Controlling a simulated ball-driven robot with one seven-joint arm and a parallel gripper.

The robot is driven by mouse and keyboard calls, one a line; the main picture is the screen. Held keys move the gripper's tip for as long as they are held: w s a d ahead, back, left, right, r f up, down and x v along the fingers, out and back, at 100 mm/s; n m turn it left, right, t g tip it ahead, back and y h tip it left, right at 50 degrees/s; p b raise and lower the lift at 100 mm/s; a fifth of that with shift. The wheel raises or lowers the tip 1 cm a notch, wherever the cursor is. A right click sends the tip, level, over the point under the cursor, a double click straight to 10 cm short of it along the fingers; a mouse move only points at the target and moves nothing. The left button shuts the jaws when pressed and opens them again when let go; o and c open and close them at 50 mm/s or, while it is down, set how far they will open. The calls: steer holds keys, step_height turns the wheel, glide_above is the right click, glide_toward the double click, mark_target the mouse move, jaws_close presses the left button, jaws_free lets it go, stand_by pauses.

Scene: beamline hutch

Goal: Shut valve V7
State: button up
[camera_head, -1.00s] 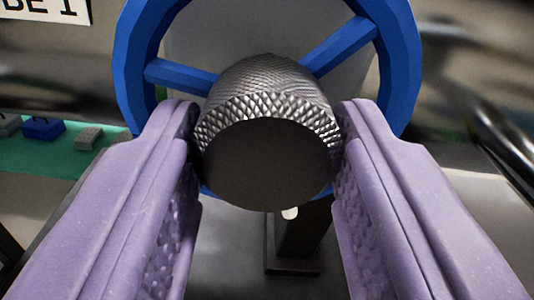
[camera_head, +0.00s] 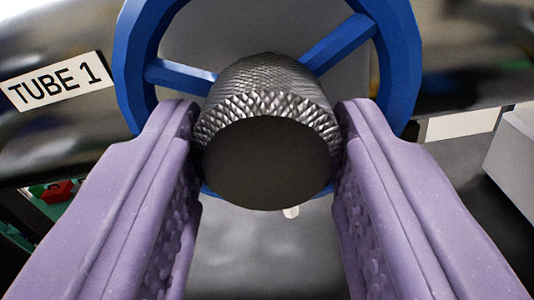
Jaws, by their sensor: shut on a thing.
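A blue spoked handwheel (camera_head: 137,70) fills the upper middle of the view. A dark knurled metal knob (camera_head: 268,85) stands out from the middle of it toward me. My gripper (camera_head: 267,125) has its two purple ridged fingers on the left and right sides of this knob and is shut on it. The wheel's lower part is mostly hidden behind the knob and fingers. No label reading V7 shows, so I cannot tell from the picture which valve this is.
A shiny metal tube with a white "TUBE 1" label (camera_head: 58,80) runs behind at the left. A small red object (camera_head: 57,191) lies on a green surface at the lower left. A pale grey box (camera_head: 515,160) stands at the right edge, near a dark surface.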

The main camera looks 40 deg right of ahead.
steer(key=shift+f, duration=0.15)
steer(key=o, duration=1)
steer(key=shift+o, duration=0.2)
steer(key=p+v, duration=0.2)
steer(key=v, duration=0.5)
steer(key=shift+s+a, duration=0.2)
steer(key=shift+a, duration=0.1)
